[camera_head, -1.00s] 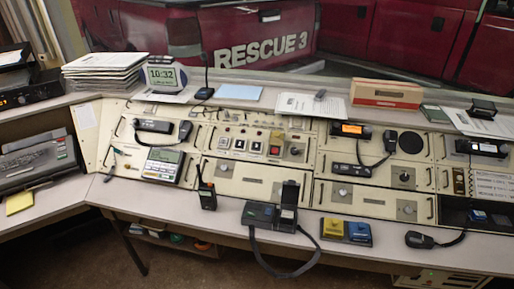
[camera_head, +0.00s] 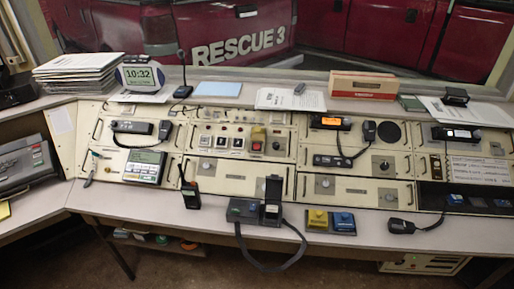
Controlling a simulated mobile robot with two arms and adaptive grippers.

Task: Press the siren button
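The console panel (camera_head: 226,129) stands across the middle of the view. It carries a row of square buttons. A red button (camera_head: 257,146) sits at the right of this row, with a yellow piece (camera_head: 258,133) just above it. A yellow button box (camera_head: 317,220) and a blue button box (camera_head: 343,222) stand side by side on the front desk ledge. I cannot read any label that marks the siren button. Neither of my grippers is in view.
A corded microphone (camera_head: 402,226) lies further right. Papers (camera_head: 290,100), a clock (camera_head: 144,77) and a brown box (camera_head: 363,85) stand on the upper shelf.

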